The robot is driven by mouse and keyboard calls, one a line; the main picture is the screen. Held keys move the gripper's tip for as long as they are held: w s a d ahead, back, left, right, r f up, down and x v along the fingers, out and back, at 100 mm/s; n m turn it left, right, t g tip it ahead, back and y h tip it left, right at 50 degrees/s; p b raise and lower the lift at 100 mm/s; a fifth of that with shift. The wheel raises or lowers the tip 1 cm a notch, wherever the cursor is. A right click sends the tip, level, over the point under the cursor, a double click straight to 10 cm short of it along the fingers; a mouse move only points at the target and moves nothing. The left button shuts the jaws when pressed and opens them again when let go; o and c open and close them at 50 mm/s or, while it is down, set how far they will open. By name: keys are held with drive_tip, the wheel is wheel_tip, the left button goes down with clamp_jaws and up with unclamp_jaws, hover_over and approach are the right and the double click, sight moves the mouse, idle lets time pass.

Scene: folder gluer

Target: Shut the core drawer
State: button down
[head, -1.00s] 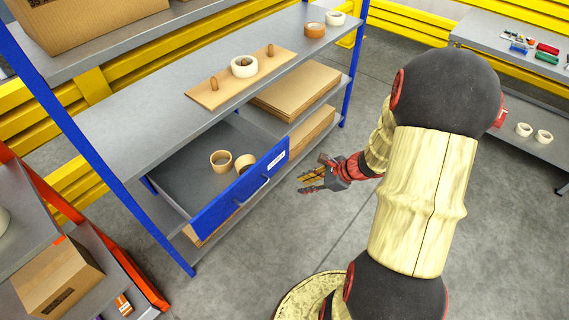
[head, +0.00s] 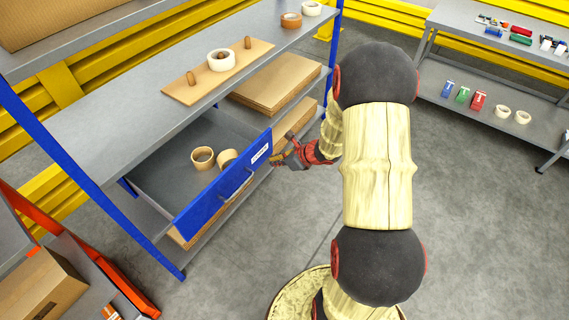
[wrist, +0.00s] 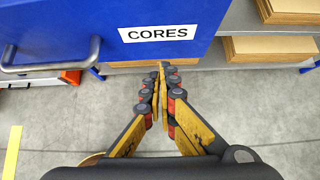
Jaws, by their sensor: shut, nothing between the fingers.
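The blue core drawer (head: 225,190) stands pulled out from under the blue-framed shelf, with two tape cores (head: 203,158) inside it. In the wrist view its blue front (wrist: 100,22) fills the upper left, with a white label (wrist: 157,33) reading CORES and a metal bar handle (wrist: 48,62) at the left. My gripper (head: 278,161) is just in front of the drawer's right end. In the wrist view my gripper (wrist: 160,72) is shut and empty, its fingertips just below the label. I cannot tell whether the tips touch the drawer front.
Cardboard sheets (head: 275,85) lie on the shelf right of the drawer. A board with a tape roll (head: 221,60) lies on the top above. A grey side table (head: 500,95) stands at the right. An orange rack with a box (head: 45,288) is at lower left. The floor (head: 480,230) is clear.

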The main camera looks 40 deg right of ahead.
sight(260, 158)
drive_tip(key=shift+w+a+r, duration=0.1)
drive_tip(key=shift+w+a, duration=0.2)
drive_tip(key=shift+w, duration=0.55)
drive_tip(key=shift+w+a+r, duration=0.1)
drive_tip(key=shift+w+a, duration=0.15)
drive_tip(key=shift+w, duration=0.55)
drive_tip(key=shift+w+a, duration=0.15)
drive_tip(key=shift+w, duration=0.35)
drive_tip(key=w+a+p, duration=0.1)
drive_tip(key=w+a, duration=0.1)
drive_tip(key=w, duration=0.6)
drive_tip(key=w+a+p, duration=0.2)
drive_tip(key=w+a, duration=0.1)
drive_tip(key=w, duration=0.5)
drive_tip(key=w+a+p, duration=0.1)
drive_tip(key=w+a, duration=0.2)
drive_tip(key=w, duration=0.6)
drive_tip(key=shift+w+a+r, duration=0.1)
